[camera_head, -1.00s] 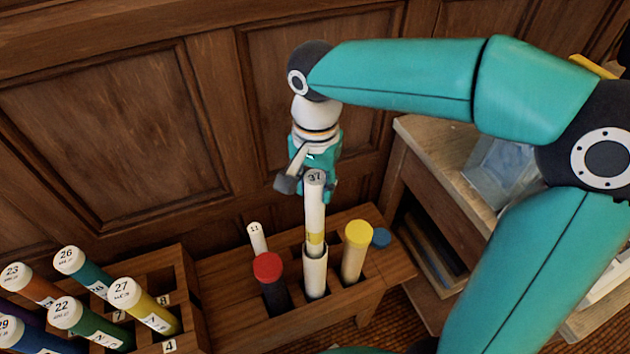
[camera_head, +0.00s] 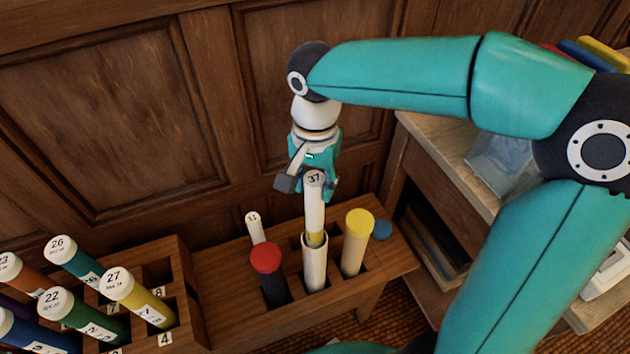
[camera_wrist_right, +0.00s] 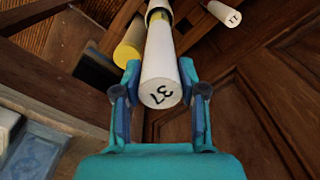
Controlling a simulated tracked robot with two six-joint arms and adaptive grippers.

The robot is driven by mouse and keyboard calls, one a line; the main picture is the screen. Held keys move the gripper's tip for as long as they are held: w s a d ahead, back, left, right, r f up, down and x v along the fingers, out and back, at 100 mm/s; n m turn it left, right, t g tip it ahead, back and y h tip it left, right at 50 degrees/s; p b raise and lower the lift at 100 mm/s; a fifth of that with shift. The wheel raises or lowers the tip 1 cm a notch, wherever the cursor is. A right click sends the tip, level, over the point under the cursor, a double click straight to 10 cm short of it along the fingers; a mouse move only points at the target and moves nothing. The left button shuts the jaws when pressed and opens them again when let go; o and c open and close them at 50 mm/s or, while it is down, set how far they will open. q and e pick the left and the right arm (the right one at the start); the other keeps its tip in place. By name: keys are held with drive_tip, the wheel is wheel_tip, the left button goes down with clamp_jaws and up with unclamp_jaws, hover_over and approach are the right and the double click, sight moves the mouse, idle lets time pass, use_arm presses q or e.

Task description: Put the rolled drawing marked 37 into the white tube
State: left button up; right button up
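The rolled drawing marked 37 (camera_head: 314,208) is white with a yellow band near its lower end. It stands nearly upright, with its lower end inside the mouth of the white tube (camera_head: 315,270); the band is partly hidden by the rim. My right gripper (camera_head: 311,184) is shut on the drawing near its marked top end. In the right wrist view, the fingers (camera_wrist_right: 160,82) lie on both sides of the drawing (camera_wrist_right: 160,70), and the white tube's mouth (camera_wrist_right: 158,6) is at the top edge. My left gripper is not in view.
The wooden rack (camera_head: 225,285) also holds a red-capped dark tube (camera_head: 273,285), a yellow-capped tube (camera_head: 355,250), a blue-capped tube (camera_head: 382,230) and a roll marked 11 (camera_head: 256,232). Several numbered tubes stand in another rack (camera_head: 190,305) at left. A wooden cabinet (camera_head: 432,165) is at right.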

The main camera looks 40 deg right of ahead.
drive_tip(key=o, duration=0.3)
wheel_tip(320, 180, up, 12)
idle(0.7)
idle(0.6)
